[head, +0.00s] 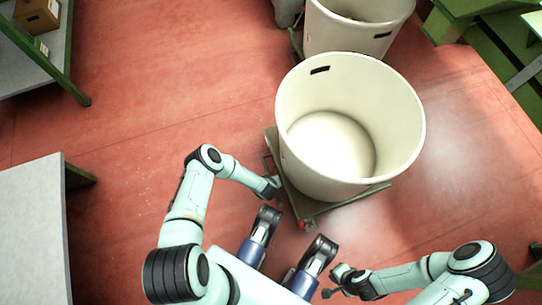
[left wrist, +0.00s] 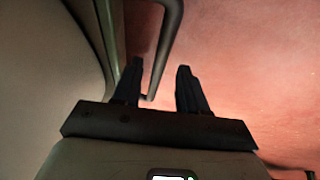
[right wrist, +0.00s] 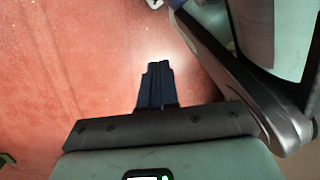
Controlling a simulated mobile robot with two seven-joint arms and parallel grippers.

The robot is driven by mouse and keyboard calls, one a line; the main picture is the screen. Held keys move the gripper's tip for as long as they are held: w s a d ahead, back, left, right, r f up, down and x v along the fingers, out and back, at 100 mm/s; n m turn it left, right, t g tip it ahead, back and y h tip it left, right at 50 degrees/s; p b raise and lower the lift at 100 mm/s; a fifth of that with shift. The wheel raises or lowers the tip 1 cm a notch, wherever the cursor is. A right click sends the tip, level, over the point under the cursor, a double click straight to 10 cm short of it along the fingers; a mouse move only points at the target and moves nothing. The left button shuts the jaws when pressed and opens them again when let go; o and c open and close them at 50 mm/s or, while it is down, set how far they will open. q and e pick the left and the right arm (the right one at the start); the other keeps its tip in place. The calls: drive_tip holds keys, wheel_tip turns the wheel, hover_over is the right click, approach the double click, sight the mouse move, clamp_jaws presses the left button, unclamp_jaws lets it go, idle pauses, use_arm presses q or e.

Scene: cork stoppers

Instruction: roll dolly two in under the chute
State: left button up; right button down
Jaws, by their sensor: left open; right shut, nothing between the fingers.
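A dolly (head: 304,207) carries a large cream bin (head: 400,165) just in front of me. The bin looks empty inside. No number is legible on the dolly. My left gripper (head: 274,187) is at the dolly's left side, near its handle. In the left wrist view my left gripper (left wrist: 158,92) is open, with the dark bent bar of the handle (left wrist: 165,50) reaching down to between its fingers; I cannot tell whether they touch. My right gripper (head: 332,286) is shut and empty, low near my body; it also shows in the right wrist view (right wrist: 156,66).
A second cream bin (head: 345,42) stands on another dolly right behind. Green structures (head: 455,18) stand at the upper right; I cannot tell whether one is the chute. A grey table (head: 32,225) and a shelf with a cardboard box (head: 38,15) are at left. Red floor is clear between.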

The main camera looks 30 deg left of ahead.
use_arm(q)
drive_tip(key=shift+w+a+f, duration=0.15)
drive_tip(key=shift+w+f, duration=0.15)
drive_tip(key=shift+f, duration=0.35)
clamp_jaws()
